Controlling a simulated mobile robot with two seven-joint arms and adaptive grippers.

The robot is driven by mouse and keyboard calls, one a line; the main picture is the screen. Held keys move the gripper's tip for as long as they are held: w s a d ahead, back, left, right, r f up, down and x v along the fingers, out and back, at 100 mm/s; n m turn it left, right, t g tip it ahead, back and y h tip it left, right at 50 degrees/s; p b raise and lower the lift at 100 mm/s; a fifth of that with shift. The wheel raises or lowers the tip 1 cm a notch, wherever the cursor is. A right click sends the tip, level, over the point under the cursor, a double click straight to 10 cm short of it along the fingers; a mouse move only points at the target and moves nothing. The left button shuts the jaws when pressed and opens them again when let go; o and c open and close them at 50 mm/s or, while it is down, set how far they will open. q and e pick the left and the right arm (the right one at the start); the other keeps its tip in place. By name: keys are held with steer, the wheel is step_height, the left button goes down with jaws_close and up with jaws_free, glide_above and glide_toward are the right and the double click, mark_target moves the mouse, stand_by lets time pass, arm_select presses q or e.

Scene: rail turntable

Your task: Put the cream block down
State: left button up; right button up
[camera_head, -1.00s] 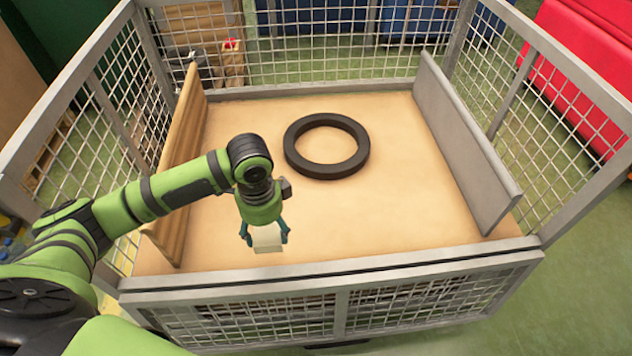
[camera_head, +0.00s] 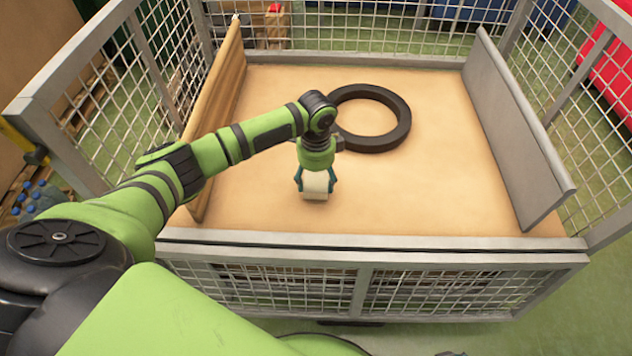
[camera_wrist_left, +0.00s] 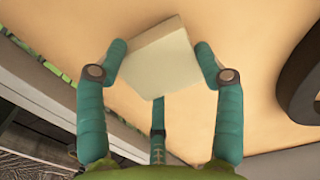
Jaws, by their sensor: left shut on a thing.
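The cream block (camera_head: 315,186) is in my left gripper (camera_head: 316,186), whose teal fingers are shut on its two sides. The gripper points down over the near part of the tan floor of a mesh-sided cage (camera_head: 440,195). In the left wrist view the block (camera_wrist_left: 158,58) sits between the fingertips, with the tan floor behind it. I cannot tell whether the block touches the floor or hangs a little above it. My right gripper is in no view.
A black ring (camera_head: 400,135) lies on the floor just beyond my left gripper. A wooden board (camera_head: 215,115) stands along the left side and a grey board (camera_head: 515,135) along the right. The cage's front rail (camera_head: 400,248) is nearest. The floor's right half is clear.

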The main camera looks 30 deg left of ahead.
mark_target(316, 181)
arm_select(q)
steer(key=shift+f, duration=0.55)
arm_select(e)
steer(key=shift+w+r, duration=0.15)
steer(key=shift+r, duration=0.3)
arm_select(q)
steer(key=o, duration=1.5)
steer(key=shift+f, duration=0.1)
steer(key=shift+o, duration=0.2)
steer(key=shift+r, duration=0.3)
step_height(316, 181, up, 12)
steer(key=p, duration=0.3)
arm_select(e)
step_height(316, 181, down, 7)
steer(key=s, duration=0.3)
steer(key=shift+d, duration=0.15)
arm_select(q)
steer(key=shift+f, duration=0.15)
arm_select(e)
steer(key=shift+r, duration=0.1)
